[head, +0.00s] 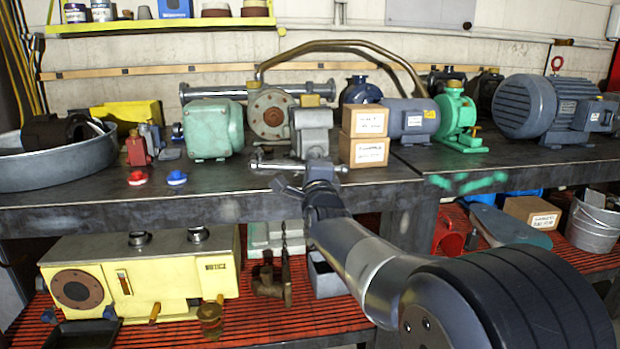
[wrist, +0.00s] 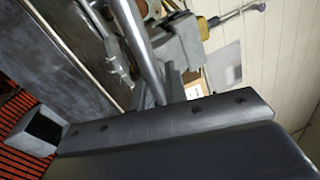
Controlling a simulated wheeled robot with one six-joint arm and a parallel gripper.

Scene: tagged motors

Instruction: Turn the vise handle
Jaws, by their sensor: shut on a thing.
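The grey vise (head: 312,128) stands at the front edge of the workbench. Its handle (head: 272,165) is a thin metal bar that lies nearly level across the vise's front. My gripper (head: 300,184) is at the bar, just below the vise body, and is shut on the handle. The arm hides part of the contact. In the wrist view the handle (wrist: 143,45) is a shiny bar running down behind a dark gripper part, and the grey vise body (wrist: 183,50) is beside it.
Two cardboard boxes (head: 362,152) are stacked right of the vise. A teal motor (head: 212,130) stands to the left. Red and blue small parts (head: 176,178) lie near the bench edge (head: 225,208). A yellow machine (head: 140,282) sits on the red lower shelf.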

